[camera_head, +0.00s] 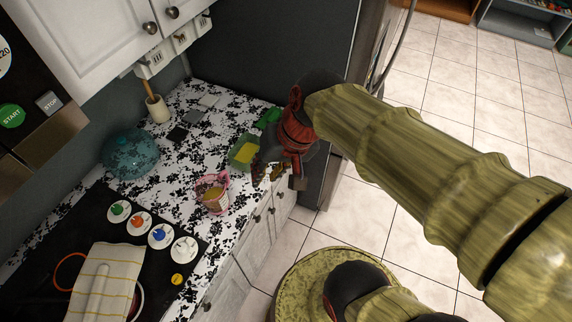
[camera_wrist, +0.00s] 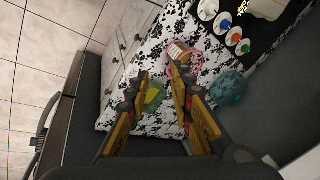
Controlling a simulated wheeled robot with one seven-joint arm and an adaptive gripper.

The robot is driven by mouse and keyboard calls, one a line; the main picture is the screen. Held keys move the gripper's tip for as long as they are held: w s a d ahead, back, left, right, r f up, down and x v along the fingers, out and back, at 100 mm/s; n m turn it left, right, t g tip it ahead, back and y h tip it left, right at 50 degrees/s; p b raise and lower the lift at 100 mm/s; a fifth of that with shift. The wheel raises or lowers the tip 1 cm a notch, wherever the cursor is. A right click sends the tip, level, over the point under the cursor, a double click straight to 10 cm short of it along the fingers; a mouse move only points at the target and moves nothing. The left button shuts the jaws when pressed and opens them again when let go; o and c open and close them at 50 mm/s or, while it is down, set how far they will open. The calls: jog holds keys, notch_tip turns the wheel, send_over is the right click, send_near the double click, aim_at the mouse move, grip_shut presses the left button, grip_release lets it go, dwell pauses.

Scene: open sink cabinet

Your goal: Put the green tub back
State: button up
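The green tub (camera_head: 238,161), see-through with something yellow inside, stands on the patterned counter near its front edge, towards the far end. My gripper (camera_head: 281,170) is just right of the tub in the head view and hides part of it. In the wrist view the fingers of my gripper (camera_wrist: 158,72) are spread apart. The green tub (camera_wrist: 152,100) shows between them, partly hidden by the fingers. I cannot tell whether a finger touches it.
A pink-handled cup (camera_head: 213,193) stands nearby on the counter (camera_head: 188,185). A teal round pot (camera_head: 130,154), a utensil holder (camera_head: 157,108) and a flat green thing (camera_head: 268,117) are also there.

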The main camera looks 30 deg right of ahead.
jog(key=s+d+r+n+t+h, duration=0.2)
jog(key=s+d+r+n, duration=0.1)
jog(key=r+n, duration=0.1)
jog(key=shift+s+h, duration=0.15)
jog(key=shift+h, duration=0.15)
notch_tip(320, 180, down, 7)
jog(key=b, duration=0.7)
jog(key=shift+r, duration=0.15)
